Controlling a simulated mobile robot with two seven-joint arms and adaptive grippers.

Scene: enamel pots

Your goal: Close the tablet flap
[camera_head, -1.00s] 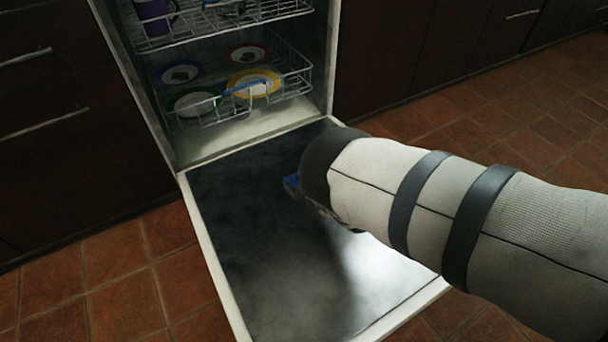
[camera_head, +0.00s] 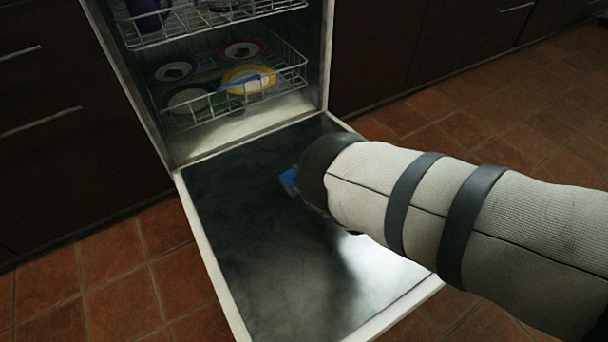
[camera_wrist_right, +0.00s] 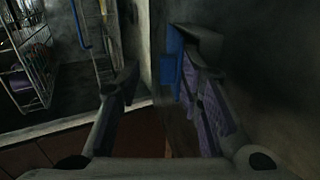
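The open dishwasher door (camera_head: 300,260) lies folded down in the head view. A small blue piece (camera_head: 289,180), which looks like the tablet flap, shows on the door's inner face beside my right wrist. It also appears in the right wrist view (camera_wrist_right: 175,65), close to the tip of the right-hand finger; I cannot tell whether they touch. My right gripper (camera_wrist_right: 160,65) has its fingers spread apart, with nothing visibly clamped between them. Purple shows along the right-hand finger. In the head view my right arm hides most of this gripper. My left gripper is out of view.
The dishwasher holds a lower rack (camera_head: 290,75) with several coloured plates and an upper rack (camera_head: 215,22) with a purple mug (camera_head: 145,10). Dark cabinets (camera_head: 60,120) stand on both sides. The tiled floor (camera_head: 130,270) around the door is clear.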

